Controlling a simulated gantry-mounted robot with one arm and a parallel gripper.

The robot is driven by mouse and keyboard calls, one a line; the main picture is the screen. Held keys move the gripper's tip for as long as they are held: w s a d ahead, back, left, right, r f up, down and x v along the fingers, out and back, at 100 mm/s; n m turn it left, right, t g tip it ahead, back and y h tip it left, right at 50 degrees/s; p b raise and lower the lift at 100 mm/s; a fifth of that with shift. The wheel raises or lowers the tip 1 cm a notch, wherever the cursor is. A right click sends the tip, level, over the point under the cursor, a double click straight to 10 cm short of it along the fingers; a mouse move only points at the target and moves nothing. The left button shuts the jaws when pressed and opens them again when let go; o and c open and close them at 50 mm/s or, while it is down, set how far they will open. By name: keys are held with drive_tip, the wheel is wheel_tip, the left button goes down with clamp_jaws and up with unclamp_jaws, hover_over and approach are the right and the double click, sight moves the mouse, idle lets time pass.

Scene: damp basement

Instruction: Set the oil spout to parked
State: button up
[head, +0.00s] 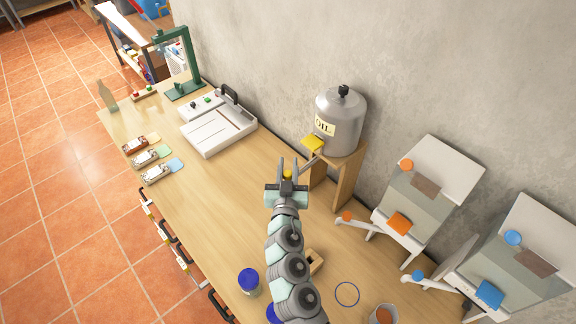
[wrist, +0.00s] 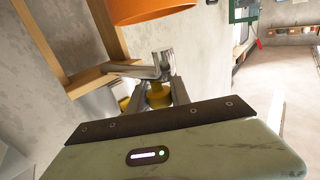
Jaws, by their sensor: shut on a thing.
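A grey metal oil tank (head: 341,122) with an "OIL" label and a dark cap stands on a wooden stand (head: 350,172) against the wall. A thin metal spout (head: 309,163) reaches from the tank's lower front towards the lower left. In the wrist view the spout (wrist: 153,67) is shiny and bent, with a yellow knob (wrist: 158,96) near its end. My gripper (head: 288,168) is shut on this knob, with one finger on each side. A yellow plate (head: 313,143) juts out from the tank above the spout. Marks for the parked setting cannot be made out.
White dispensers with orange (head: 398,223) and blue (head: 489,295) parts stand to the right. A white tray (head: 220,132) and green frame (head: 183,65) are at the back left. A blue-lidded jar (head: 249,281) stands beside my arm. The bench's left middle is clear.

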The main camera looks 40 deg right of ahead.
clamp_jaws()
idle(0.9)
